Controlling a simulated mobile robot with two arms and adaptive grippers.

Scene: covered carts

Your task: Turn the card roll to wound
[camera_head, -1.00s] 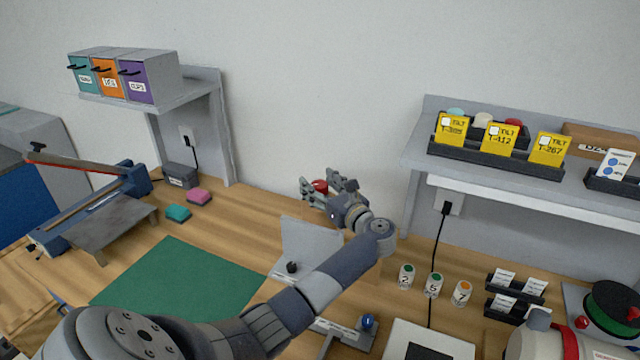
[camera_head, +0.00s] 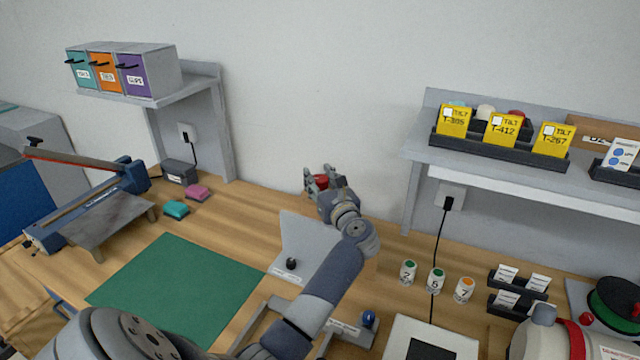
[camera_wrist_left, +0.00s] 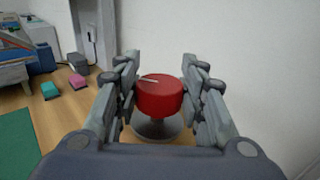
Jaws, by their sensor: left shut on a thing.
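A red round knob (camera_wrist_left: 158,97) with a pale pointer line on its top stands on a grey round base (camera_wrist_left: 157,128) in the left wrist view. The line points toward the left of that view. My left gripper (camera_wrist_left: 160,90) has its fingers on both sides of the knob, shut on it. In the head view the left gripper (camera_head: 321,181) is near the wall at the back of the bench, with the red knob (camera_head: 320,181) showing between its fingers. Any lettering around the knob is hidden. The card roll cannot be made out for certain. My right gripper is not in view.
A green mat (camera_head: 175,290) and a paper trimmer (camera_head: 90,210) lie to the left. Numbered pots (camera_head: 436,281) stand to the right, below a shelf (camera_head: 510,180). The wall is close behind the knob.

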